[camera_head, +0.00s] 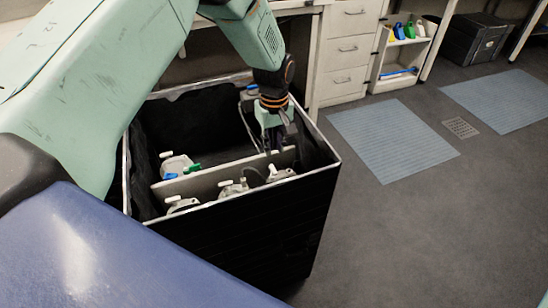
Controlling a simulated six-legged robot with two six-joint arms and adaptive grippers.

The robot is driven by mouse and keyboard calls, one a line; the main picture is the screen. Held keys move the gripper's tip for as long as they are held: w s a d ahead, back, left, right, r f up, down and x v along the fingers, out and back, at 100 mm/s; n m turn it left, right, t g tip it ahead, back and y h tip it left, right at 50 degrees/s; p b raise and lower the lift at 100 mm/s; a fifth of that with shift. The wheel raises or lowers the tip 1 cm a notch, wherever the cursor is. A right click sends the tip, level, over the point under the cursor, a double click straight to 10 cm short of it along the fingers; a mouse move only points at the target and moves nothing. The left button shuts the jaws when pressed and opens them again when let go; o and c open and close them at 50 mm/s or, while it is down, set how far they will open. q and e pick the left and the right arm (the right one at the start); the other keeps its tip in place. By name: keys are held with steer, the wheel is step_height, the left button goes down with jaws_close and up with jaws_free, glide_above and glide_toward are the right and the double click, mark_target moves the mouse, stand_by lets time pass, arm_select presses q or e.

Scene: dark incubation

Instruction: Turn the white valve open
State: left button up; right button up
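An open-topped black box (258,232) stands on the floor and holds a pale upright panel (210,177). Pale valve bodies with white handles show inside: one at the left behind the panel (175,163), and others in front of it, including a middle one (232,187), a right one (280,173) and a left one (182,203). A green handle (192,168) is beside the back left one. My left gripper (274,145) reaches down into the box near the panel's right end. Its fingers are dark and small, and contact cannot be told. My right gripper is out of view.
A small blue part (252,89) is at the box's far corner. White drawers (347,50) and an open shelf with bottles (404,48) stand behind. Grey-blue mats (390,138) and a floor drain (460,128) lie right.

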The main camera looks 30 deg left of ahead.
arm_select(q)
steer(key=shift+r, duration=1.65)
